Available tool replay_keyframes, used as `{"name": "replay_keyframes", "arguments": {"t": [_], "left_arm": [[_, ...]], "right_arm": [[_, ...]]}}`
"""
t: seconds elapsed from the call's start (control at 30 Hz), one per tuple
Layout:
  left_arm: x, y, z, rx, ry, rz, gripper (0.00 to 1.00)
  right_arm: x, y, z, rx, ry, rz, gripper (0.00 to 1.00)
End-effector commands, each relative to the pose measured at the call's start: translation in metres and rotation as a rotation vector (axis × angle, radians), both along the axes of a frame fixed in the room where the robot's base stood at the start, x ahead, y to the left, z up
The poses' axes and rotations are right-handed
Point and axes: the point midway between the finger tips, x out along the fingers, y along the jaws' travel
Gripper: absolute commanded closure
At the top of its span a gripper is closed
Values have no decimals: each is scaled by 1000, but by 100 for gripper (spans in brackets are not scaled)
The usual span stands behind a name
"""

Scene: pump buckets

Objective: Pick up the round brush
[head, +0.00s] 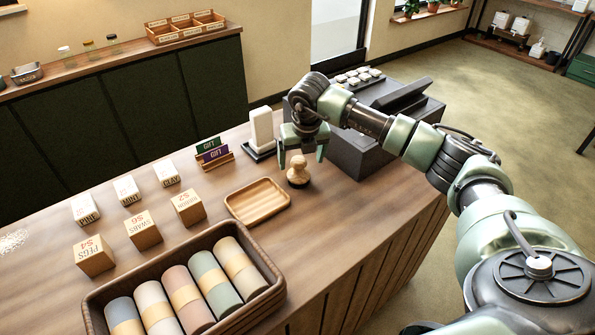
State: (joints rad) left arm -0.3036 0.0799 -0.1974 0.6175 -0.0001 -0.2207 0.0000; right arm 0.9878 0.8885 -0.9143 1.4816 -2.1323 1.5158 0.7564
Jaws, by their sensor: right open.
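A small round wooden piece with a knobbed top (298,172), which looks like the round brush, stands upright on the wooden counter (340,200). My right gripper (300,157) is just above it, pointing down, with its green fingers open to either side of the knob. I cannot clearly see any contact between the fingers and the brush. The brush's underside is hidden against the counter. My left gripper is out of view.
A wooden tray (230,205) lies in front of the brush, and a dark register (366,150) stands behind right. A white card reader (261,130), gift card holder (214,158), labelled blocks (142,234) and a basket of rolls (105,287) occupy the left and front.

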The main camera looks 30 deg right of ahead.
Motion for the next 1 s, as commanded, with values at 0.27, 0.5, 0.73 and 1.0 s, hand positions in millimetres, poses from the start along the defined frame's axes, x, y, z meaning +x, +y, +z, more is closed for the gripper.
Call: {"name": "replay_keyframes", "arguments": {"t": [0.27,0.5,0.73,1.0], "left_arm": [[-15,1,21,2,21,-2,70],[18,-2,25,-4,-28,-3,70],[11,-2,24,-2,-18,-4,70],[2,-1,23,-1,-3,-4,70]], "right_arm": [[13,-1,-36,3,3,1,16],[16,-2,-47,2,-1,3,16],[16,-2,-47,2,-1,3,49],[16,-2,-46,2,-1,3,81]]}}
